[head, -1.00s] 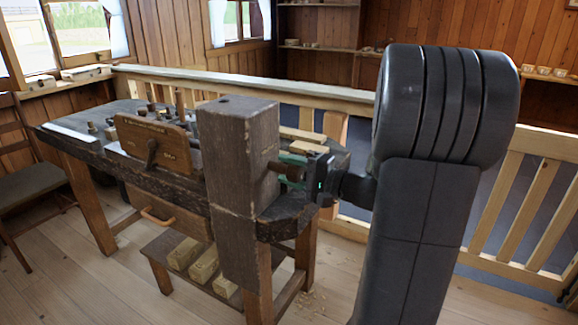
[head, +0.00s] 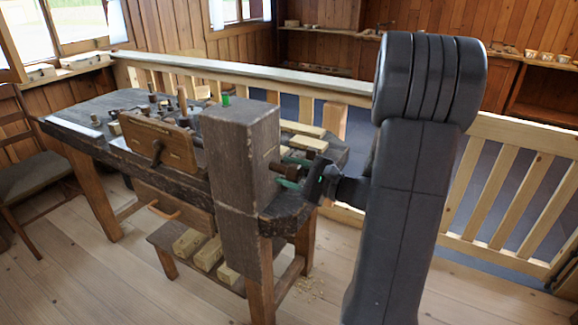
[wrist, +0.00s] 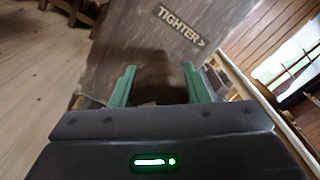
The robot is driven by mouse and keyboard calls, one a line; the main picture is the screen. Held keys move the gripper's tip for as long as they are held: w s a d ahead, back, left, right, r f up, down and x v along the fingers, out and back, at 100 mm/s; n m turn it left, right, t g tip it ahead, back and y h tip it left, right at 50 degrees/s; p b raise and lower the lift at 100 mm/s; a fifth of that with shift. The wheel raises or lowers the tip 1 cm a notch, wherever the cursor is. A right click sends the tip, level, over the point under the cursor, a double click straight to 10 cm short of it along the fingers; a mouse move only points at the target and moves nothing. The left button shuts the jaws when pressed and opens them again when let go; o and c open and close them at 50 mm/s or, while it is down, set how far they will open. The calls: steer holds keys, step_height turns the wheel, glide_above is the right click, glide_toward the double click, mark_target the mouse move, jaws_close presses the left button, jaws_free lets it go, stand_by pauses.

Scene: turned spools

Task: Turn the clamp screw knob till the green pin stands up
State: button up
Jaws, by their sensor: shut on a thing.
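The clamp screw knob is a brown turned piece, seen in the wrist view (wrist: 160,82) between my two green fingers. It sits on the right side of the dark, thick wooden block (head: 240,150) at the end of the bench. My gripper (head: 288,172) is shut on the knob, also in the wrist view (wrist: 160,95), where the fingers lie one on each side of it. A "TIGHTER>" label (wrist: 180,25) shows on the block's face.
The workbench (head: 85,110) holds a wooden panel (head: 158,142) with a lever, spools and tools. Pale wood pieces (head: 300,135) lie behind the knob. A railing (head: 500,185) runs behind the bench. Wood blocks (head: 208,255) lie on the low shelf. The floor in front is clear.

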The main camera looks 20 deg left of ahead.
steer(key=shift+d+f+m, duration=0.1)
steer(key=shift+f+m, duration=0.1)
steer(key=shift+m, duration=0.4)
steer(key=o, duration=1)
steer(key=shift+d+r+p, duration=0.1)
steer(key=shift+r+p, duration=0.05)
steer(key=shift+p, duration=0.15)
steer(key=d, duration=0.9)
steer(key=s+d, duration=0.1)
steer(key=d, duration=0.3)
steer(key=shift+d, duration=0.4)
